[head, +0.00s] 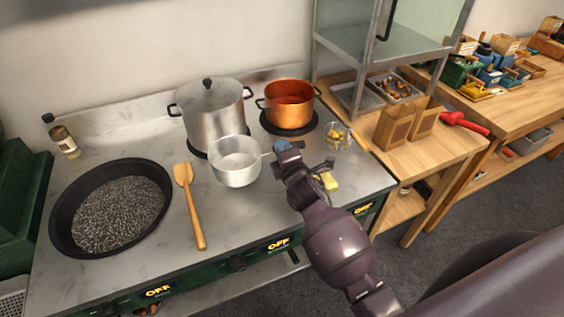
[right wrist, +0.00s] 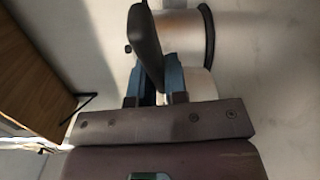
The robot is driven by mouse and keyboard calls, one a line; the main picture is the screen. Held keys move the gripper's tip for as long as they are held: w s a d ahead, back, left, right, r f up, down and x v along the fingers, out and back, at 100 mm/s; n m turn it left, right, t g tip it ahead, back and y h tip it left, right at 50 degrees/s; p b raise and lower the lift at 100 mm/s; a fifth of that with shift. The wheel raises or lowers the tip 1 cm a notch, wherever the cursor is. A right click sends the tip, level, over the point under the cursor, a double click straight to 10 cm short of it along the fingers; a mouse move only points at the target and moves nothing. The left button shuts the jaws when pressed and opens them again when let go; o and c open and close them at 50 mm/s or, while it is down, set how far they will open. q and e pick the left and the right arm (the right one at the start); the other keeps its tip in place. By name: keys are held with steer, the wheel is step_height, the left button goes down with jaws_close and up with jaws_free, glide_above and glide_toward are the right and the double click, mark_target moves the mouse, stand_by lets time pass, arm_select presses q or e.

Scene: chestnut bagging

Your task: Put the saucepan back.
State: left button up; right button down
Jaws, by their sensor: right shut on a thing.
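The light metal saucepan (head: 235,172) is upright and empty at the middle of the steel stove top, in front of the lidded stockpot. Its handle points right, and a dark grip end (head: 298,145) shows beyond my gripper. My right gripper (head: 282,147) is shut on the saucepan's handle. In the right wrist view the dark handle (right wrist: 146,47) stands between the blue fingers of that gripper (right wrist: 160,82). I cannot tell whether the pan's base touches the surface. My left gripper is not in view.
The stockpot (head: 213,115) and copper pot (head: 290,103) stand on burners behind. A wooden spatula (head: 190,205) and black pan (head: 61,233) of dark grains lie left. A glass bowl (head: 338,137) and yellow block (head: 330,181) are right, near a wooden table with paper bags (head: 393,124).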

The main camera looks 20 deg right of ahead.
steer(key=shift+f+b, duration=0.4)
steer(key=shift+f, duration=1.85)
steer(key=c, duration=1.1)
jaws_free()
steer(key=shift+c, duration=0.2)
steer(key=shift+s, duration=0.35)
steer(key=s, duration=1.1)
steer(key=shift+s+a+r, duration=0.15)
steer(key=shift+a+r, duration=0.2)
